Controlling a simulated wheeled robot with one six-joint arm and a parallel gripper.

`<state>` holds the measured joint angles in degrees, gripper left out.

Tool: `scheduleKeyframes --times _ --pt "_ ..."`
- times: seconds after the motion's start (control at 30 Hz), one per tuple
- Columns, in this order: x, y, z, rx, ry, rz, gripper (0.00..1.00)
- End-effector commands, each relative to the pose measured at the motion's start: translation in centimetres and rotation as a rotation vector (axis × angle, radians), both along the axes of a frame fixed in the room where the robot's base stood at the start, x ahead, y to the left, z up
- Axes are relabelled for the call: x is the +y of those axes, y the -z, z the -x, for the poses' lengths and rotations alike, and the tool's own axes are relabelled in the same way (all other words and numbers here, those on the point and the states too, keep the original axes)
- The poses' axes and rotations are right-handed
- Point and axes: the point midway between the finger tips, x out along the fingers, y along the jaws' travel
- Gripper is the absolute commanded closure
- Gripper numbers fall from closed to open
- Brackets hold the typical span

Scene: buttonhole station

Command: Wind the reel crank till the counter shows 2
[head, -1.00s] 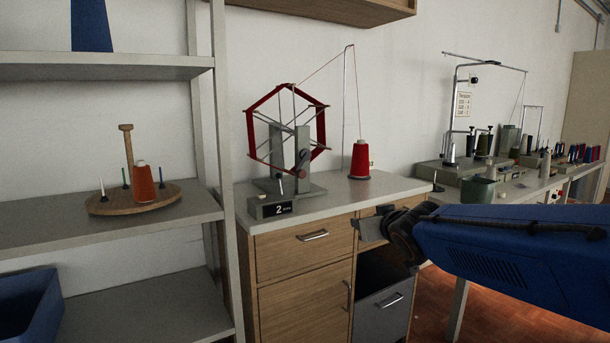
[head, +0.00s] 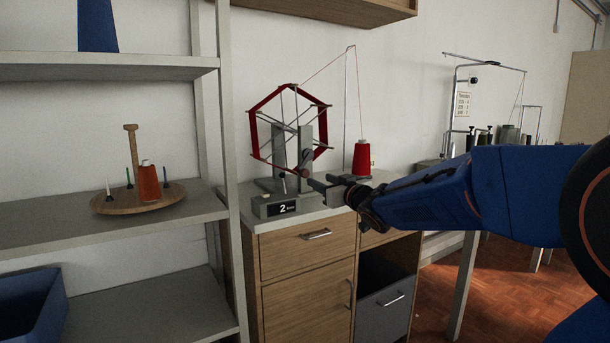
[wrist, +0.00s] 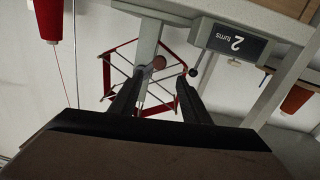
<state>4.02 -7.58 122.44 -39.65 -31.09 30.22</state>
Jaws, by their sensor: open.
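The reel (head: 290,125), a hexagonal frame wound with red thread, stands on grey posts on the cabinet top; it also shows in the wrist view (wrist: 120,62). Its crank has a reddish-brown knob (head: 303,172), seen in the wrist view (wrist: 159,62) between and beyond the fingertips. The counter (head: 283,208) at the reel's foot reads 2, and reads "2 turns" upside down in the wrist view (wrist: 236,42). My gripper (head: 318,188) is open and empty, its fingers pointing at the crank; the wrist view shows the fingers (wrist: 160,83) apart. I cannot tell the exact gap to the knob.
A small black-knobbed lever (wrist: 194,72) stands beside the counter. A red thread cone (head: 361,158) sits behind my gripper, its thread running over a tall wire stand (head: 346,95). At left, a shelf (head: 140,225) holds a round wooden spool holder (head: 115,205) with an orange cone.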

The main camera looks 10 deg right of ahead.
Motion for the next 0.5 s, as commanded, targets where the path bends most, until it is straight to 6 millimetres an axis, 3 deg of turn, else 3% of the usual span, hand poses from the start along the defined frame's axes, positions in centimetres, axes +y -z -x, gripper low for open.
scheduleKeyframes --times 0.5 --pt "2.3 0.1 -8.3 0.002 -0.001 0.0 0.57"
